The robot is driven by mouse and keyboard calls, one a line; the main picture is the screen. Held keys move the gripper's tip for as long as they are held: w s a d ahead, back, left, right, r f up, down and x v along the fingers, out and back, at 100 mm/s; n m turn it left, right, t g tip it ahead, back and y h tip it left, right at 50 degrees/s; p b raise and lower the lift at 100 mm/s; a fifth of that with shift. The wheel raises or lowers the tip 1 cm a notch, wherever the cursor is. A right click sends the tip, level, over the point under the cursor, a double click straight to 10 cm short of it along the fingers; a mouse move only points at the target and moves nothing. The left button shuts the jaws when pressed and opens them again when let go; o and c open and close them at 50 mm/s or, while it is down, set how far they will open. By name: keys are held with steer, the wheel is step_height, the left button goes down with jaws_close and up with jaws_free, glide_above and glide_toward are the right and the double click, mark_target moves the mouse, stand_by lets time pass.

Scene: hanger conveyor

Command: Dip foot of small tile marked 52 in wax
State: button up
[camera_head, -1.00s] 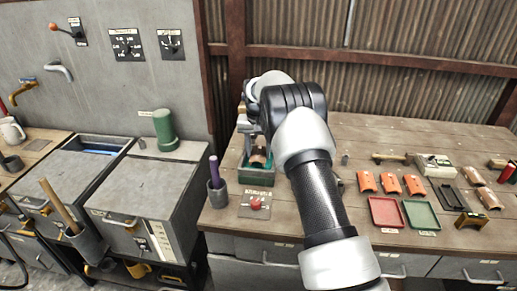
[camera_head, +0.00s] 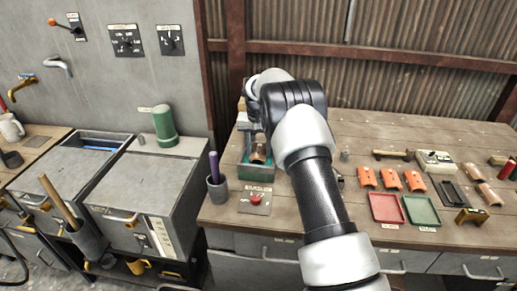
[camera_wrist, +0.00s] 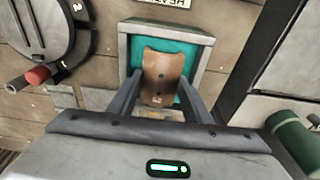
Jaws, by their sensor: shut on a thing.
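My gripper (camera_wrist: 158,102) is shut on a small brown curved tile (camera_wrist: 163,72), with one finger on each side of it. In the wrist view the tile lies across the teal wax in a grey-rimmed bath (camera_wrist: 125,48). A small mark shows near the tile's gripper end, too small to read. In the head view the tile (camera_head: 259,152) hangs at the green bath (camera_head: 257,173) on the bench's left end, with my gripper (camera_head: 257,140) above it. I cannot tell whether the tile's foot touches the wax.
A panel with a red knob (camera_head: 256,199) and a grey cup with a purple stick (camera_head: 216,180) stand near the bath. Orange tiles (camera_head: 390,179), a red tray (camera_head: 386,208) and a green tray (camera_head: 421,210) lie to the right. A green cylinder (camera_head: 163,128) stands left.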

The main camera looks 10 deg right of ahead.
mark_target(259, 151)
steer(key=shift+f+b, duration=0.3)
steer(key=shift+f, duration=0.3)
steer(key=shift+r, duration=0.35)
stand_by(1.1)
steer(key=shift+r+p, duration=0.85)
steer(key=shift+r, duration=0.35)
steer(key=shift+r, duration=0.15)
stand_by(0.5)
steer(key=shift+r+p, duration=1.55)
steer(key=shift+r, duration=0.85)
steer(key=shift+s, duration=0.1)
